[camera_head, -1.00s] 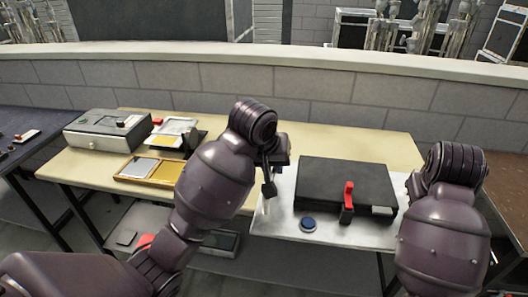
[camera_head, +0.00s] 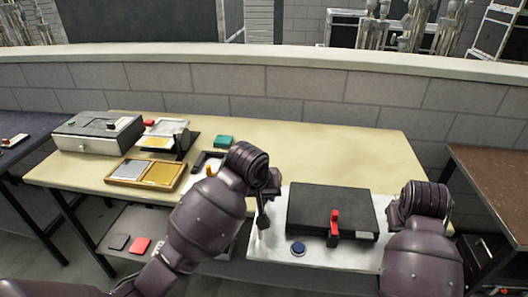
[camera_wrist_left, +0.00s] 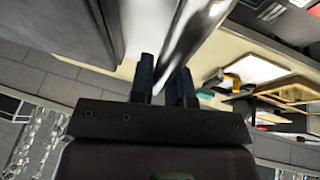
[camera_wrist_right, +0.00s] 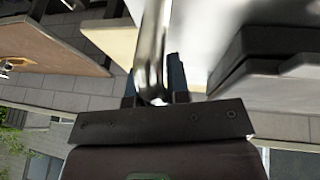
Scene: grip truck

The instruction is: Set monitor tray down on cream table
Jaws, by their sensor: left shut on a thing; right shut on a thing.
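The monitor tray (camera_head: 263,246) is a pale metal tray. It carries a black flat box (camera_head: 312,209), a red-handled part (camera_head: 335,222) and a blue round knob (camera_head: 298,248). My left gripper (camera_head: 266,196) is shut on the tray's left edge; the left wrist view shows its fingers (camera_wrist_left: 165,82) around a shiny metal bar. My right gripper (camera_wrist_right: 155,90) is shut on the tray's right side, and my forearm hides it in the head view. The tray is over the front right part of the cream table (camera_head: 310,150). I cannot tell whether it touches the tabletop.
A block wall (camera_head: 300,88) runs behind. A brown table (camera_head: 490,180) stands at right, a dark one (camera_head: 25,135) at left.

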